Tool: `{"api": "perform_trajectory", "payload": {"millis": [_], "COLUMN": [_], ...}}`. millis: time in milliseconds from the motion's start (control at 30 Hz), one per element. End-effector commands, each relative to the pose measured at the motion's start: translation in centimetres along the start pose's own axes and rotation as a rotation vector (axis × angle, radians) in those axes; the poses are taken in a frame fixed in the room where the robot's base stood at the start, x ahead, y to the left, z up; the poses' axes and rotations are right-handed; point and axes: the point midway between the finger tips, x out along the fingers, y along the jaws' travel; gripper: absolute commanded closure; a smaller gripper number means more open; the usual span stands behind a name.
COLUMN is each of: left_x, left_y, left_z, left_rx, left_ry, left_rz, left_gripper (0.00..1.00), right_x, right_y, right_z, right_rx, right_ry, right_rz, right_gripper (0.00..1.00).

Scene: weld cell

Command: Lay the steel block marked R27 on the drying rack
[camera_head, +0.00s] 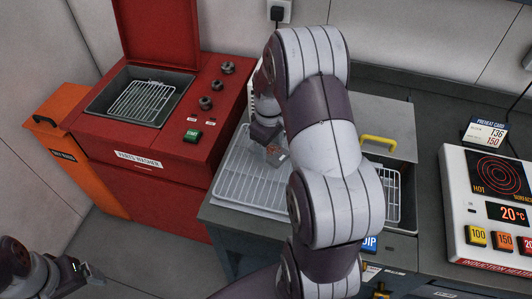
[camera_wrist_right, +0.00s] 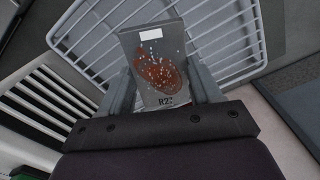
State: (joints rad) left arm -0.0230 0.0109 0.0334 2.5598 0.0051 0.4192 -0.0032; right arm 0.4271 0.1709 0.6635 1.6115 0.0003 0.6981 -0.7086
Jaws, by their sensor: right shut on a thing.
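The steel block (camera_head: 277,156) is grey with a rusty brown patch and pale drops on its face. In the right wrist view the block (camera_wrist_right: 157,42) shows a white label and a mark that reads like R27, its last character unclear. My right gripper (camera_head: 268,142) is shut on it, a finger on each side. The drying rack (camera_head: 240,184), a white wire grid in a shallow tray, lies below the block; it also shows in the right wrist view (camera_wrist_right: 90,35). I cannot tell whether block and rack touch. My left gripper (camera_head: 88,274) is at the lower left, away from the rack.
A red parts washer (camera_head: 150,163) with its lid up stands left of the rack, beside an orange bin (camera_head: 62,125). Right of my arm are a dip tank (camera_head: 385,190) with a wire basket and an induction heater (camera_head: 490,215) reading 20 °C. My right arm hides the bench middle.

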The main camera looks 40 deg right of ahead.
Motion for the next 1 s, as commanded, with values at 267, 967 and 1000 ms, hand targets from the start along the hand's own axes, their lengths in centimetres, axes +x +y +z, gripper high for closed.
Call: {"api": "perform_trajectory", "payload": {"millis": [267, 967, 1000], "left_x": [-0.9, -0.7, -0.7], "left_y": [0.0, 0.0, 0.0], "left_z": [-0.1, -0.1, -0.1], "left_rx": [0.000, 0.000, 0.000], "left_ry": [0.000, 0.000, 0.000], "left_rz": [0.000, 0.000, 0.000], "left_gripper": [0.11, 0.11, 0.11], "right_x": [3.3, 4.7, 4.7], "right_y": [-0.5, -0.5, -0.5], "right_z": [-0.7, -0.6, -0.6], "right_rx": [0.000, -0.001, -0.001], "right_ry": [0.000, 0.001, 0.001], "right_rz": [0.000, 0.001, 0.001], "right_gripper": [1.00, 0.11, 0.11]}}
